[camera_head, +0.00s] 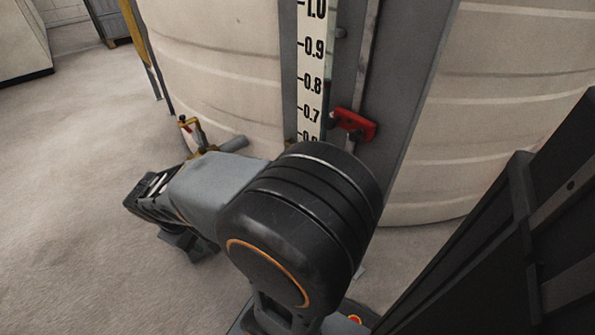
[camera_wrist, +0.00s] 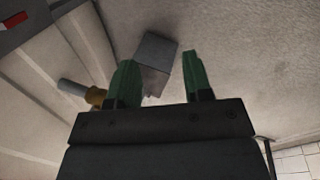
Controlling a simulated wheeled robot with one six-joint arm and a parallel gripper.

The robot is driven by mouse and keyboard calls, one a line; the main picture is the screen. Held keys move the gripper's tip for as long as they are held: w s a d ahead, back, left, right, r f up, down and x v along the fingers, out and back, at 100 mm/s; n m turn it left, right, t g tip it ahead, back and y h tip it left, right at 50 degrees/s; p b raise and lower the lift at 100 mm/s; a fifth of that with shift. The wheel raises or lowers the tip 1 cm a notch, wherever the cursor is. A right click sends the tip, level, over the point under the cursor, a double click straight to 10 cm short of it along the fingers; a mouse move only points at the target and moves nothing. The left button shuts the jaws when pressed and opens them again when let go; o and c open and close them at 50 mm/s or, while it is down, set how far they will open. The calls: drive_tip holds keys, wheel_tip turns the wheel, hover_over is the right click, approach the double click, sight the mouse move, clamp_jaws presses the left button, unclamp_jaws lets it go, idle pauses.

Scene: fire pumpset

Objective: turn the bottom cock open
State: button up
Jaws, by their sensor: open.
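A brass fitting on a short grey pipe (camera_head: 234,144) stands low at the tank's foot in the head view, with a small upright yellow-and-red part (camera_head: 188,124) beside it. I cannot tell for sure whether this is the bottom cock. In the wrist view a brass fitting (camera_wrist: 95,96) on a grey pipe shows left of my gripper (camera_wrist: 160,75), partly hidden by the left green finger. The fingers are apart. A grey block (camera_wrist: 156,62) shows between and beyond them; I cannot tell whether it is touched. The gauge's lower end is hidden behind my arm in the head view.
The pale ribbed tank (camera_head: 215,75) fills the back. A level scale (camera_head: 312,70) runs down its grey panel, with a red clamp (camera_head: 354,124) beside it. A yellow post (camera_head: 135,30) stands at the upper left. The floor (camera_head: 70,170) at left is clear.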

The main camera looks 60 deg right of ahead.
drive_tip(key=w+d+f+n+g+h+p, duration=0.1)
drive_tip(key=d+f+n+g+h+p, duration=0.1)
drive_tip(key=d+f+n+h, duration=0.45)
drive_tip(key=w+d+f+n+g+h+p, duration=0.1)
drive_tip(key=w+d+f+n+h+p, duration=0.15)
drive_tip(key=d, duration=0.75)
drive_tip(key=d+f+n+g+h+p, duration=0.1)
drive_tip(key=d+f+n+g+h, duration=0.25)
drive_tip(key=d, duration=0.55)
drive_tip(key=shift+t+h, duration=0.65)
drive_tip(key=shift+h, duration=0.2)
drive_tip(key=b+x, duration=0.3)
drive_tip(key=x, duration=0.9)
drive_tip(key=shift+d+r, duration=0.1)
drive_tip(key=shift+d, duration=0.25)
clamp_jaws()
